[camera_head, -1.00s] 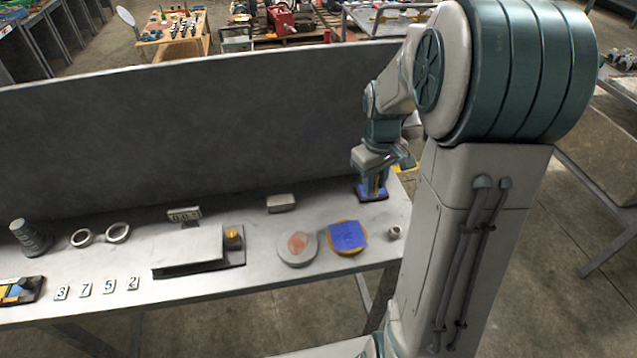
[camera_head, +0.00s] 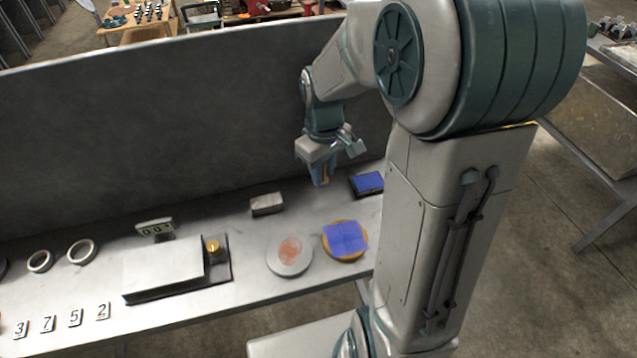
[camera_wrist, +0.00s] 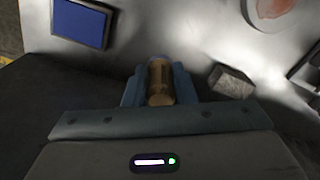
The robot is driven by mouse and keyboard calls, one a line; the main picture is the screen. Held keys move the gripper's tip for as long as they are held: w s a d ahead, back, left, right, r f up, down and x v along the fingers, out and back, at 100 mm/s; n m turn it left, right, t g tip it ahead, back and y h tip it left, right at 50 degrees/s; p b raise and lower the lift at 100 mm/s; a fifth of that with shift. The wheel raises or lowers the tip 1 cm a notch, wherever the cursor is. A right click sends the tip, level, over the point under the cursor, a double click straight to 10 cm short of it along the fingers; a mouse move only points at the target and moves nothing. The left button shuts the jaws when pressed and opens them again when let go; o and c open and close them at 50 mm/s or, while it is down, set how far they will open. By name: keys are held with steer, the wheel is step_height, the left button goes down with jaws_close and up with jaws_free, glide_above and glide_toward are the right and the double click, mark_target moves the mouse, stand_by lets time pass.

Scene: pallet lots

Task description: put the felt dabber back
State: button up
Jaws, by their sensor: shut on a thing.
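My gripper (camera_head: 322,180) is shut on the felt dabber (camera_wrist: 160,82), a tan, wooden-looking cylinder held upright between the fingers. In the head view the dabber shows only as a small tan piece between the fingers, and its lower end is hard to make out. The gripper is above the back of the bench, left of the blue ink pad (camera_head: 367,183) and apart from it. The pad, blue in a dark tray, also shows at the upper left of the wrist view (camera_wrist: 80,24).
A grey block (camera_head: 267,204) lies left of the gripper. In front are a round grey disc with a reddish patch (camera_head: 289,256) and a yellow-rimmed disc under a blue sheet (camera_head: 346,239). A device with a display (camera_head: 155,228), two rings and number tiles are farther left. A tall panel closes the back.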

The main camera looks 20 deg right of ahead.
steer(key=shift+w+a+f, duration=0.1)
steer(key=shift+a+f, duration=0.15)
steer(key=shift+a, duration=0.15)
steer(key=shift+a+f, duration=0.1)
steer(key=shift+f, duration=1.95)
steer(key=shift+f+b, duration=0.2)
steer(key=shift+b, duration=0.15)
steer(key=o, duration=1)
steer(key=shift+r, duration=0.2)
